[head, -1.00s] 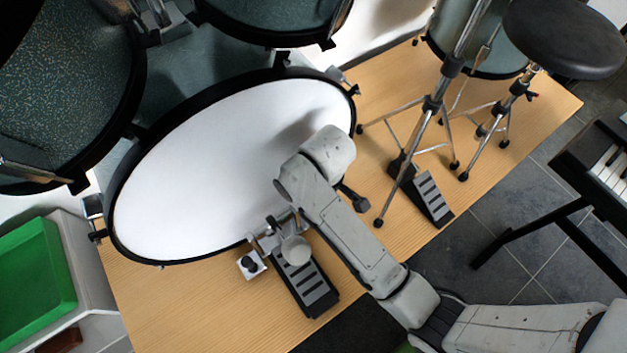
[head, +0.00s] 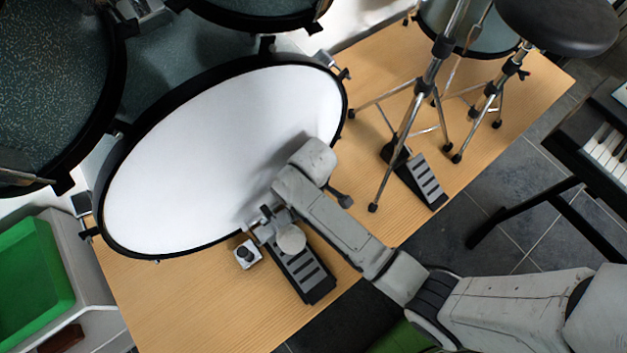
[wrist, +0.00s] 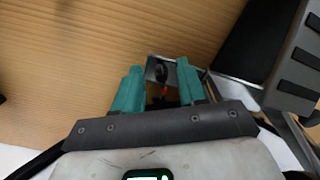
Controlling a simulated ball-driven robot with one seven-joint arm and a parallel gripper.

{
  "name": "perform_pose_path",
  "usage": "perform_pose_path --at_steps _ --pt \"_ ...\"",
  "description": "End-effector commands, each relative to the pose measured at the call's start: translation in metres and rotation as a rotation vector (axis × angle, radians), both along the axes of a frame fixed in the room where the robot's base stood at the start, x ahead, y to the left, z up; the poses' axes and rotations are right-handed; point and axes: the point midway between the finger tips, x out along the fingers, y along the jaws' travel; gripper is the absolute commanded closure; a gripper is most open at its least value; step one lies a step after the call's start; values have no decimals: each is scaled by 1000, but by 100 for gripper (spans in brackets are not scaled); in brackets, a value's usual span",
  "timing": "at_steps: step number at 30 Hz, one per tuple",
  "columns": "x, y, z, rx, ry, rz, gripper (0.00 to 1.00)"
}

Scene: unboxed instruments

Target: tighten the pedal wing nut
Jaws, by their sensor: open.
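The bass drum pedal (head: 303,277) stands on the wooden platform in front of the white drum head, and its ribbed plate (wrist: 296,72) shows at the upper right of the wrist view. In the wrist view my gripper (wrist: 159,82) has two teal fingers spread apart. Between and just beyond their tips is a metal bracket with a small dark part with a red spot, which looks like the wing nut (wrist: 162,74). I see no finger closed on it. Its exact shape is too small to tell. In the head view my arm hides the gripper and this part.
The bass drum (head: 225,155) is close behind my arm. A white block with a black knob (head: 246,254) sits left of the pedal. A second pedal (head: 424,180) and stand legs are at the right. The platform (head: 175,300) is clear at front left.

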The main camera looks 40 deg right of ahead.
Motion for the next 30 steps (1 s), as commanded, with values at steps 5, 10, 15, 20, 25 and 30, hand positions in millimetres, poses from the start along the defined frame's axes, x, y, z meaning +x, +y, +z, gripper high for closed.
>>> perform_pose_path --at_steps 5,10,15,20,25,30 --pt "0 0 -1 0 0 0 59" --pt "0 0 -1 0 0 0 66" --pt "0 0 -1 0 0 0 82" --pt "0 0 -1 0 0 0 97" --pt "0 0 -1 0 0 0 100" --pt "0 0 0 0 0 -8 100"
